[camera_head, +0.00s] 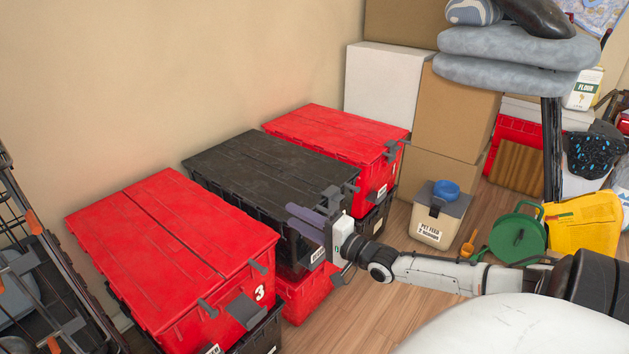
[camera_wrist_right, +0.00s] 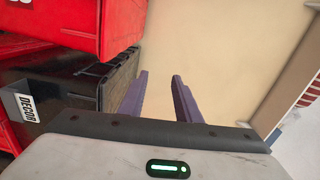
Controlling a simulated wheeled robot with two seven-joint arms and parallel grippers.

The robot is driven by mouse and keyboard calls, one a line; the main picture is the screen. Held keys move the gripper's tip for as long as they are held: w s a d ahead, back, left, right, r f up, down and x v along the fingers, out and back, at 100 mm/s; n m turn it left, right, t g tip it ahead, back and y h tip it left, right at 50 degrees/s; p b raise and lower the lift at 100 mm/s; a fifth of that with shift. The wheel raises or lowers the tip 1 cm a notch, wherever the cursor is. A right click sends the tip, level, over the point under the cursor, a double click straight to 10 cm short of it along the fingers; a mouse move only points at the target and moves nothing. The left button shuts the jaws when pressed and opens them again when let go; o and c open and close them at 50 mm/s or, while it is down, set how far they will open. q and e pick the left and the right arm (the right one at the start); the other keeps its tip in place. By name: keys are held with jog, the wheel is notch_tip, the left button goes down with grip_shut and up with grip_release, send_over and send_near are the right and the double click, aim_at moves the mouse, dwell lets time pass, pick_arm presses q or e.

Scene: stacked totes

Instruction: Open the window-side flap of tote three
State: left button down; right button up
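Tote three (camera_head: 160,250) is the red tote at the left of the head view, with a white "3" on its front. Its lid has two flaps meeting at a seam; both lie flat and shut. Grey tabs stick out along its front edge. It sits on a dark tote (camera_head: 262,338). My right gripper (camera_head: 304,212) is to the right of tote three, in front of the black tote, apart from tote three's lid. Its purple fingers are spread and empty, as the right wrist view (camera_wrist_right: 160,76) also shows. My left gripper is out of view. Which flap is window-side cannot be told.
A black-lidded tote (camera_head: 265,165) and another red tote (camera_head: 340,140) stand beyond tote three, against the wall. A wire cage (camera_head: 35,270) is close on the left. A pet feed bin (camera_head: 438,215) stands on the floor at the right.

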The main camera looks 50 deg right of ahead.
jog(key=s+p, duration=0.1)
jog(key=s, duration=0.5)
jog(key=shift+s+d, duration=0.25)
jog(key=shift+d, duration=0.05)
